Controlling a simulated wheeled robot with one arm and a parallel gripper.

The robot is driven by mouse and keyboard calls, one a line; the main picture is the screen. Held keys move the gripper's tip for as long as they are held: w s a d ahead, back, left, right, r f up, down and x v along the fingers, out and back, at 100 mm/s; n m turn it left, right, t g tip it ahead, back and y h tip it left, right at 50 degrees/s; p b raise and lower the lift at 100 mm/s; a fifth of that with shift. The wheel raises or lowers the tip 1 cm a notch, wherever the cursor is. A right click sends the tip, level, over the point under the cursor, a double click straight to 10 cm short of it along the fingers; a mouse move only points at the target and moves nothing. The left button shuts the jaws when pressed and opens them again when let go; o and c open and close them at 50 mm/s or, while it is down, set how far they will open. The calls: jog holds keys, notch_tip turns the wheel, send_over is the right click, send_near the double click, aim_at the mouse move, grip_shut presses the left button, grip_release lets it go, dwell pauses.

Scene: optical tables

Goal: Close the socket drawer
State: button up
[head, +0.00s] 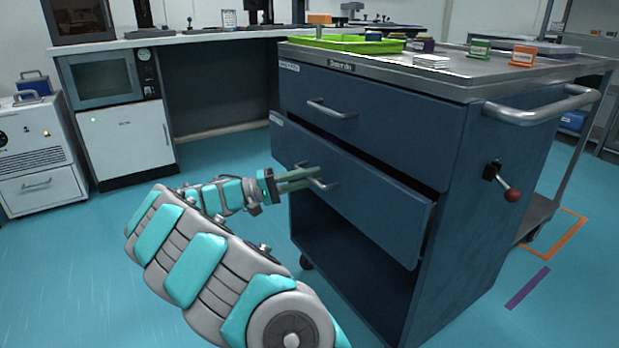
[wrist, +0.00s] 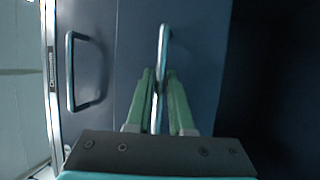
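The blue cabinet has two drawers. The lower drawer (head: 375,205) stands partly pulled out, and its front juts past the cabinet frame. In the wrist view its front (wrist: 200,60) fills the middle. The upper drawer (head: 375,118) looks closed; the small labels are too blurred to read. My gripper (head: 312,179) is at the lower drawer's handle (head: 322,184). In the wrist view my green fingers (wrist: 160,75) lie on either side of this handle (wrist: 164,38). The gap is narrow, and I cannot tell whether they press on it.
The upper handle (wrist: 72,72) is left of my fingers in the wrist view. Below the lower drawer is an open dark bay. A red-knobbed lever (head: 510,194) and a push bar (head: 540,105) stick out on the right side. A green tray (head: 345,45) is on top.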

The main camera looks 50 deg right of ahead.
grip_shut()
dwell(1.0)
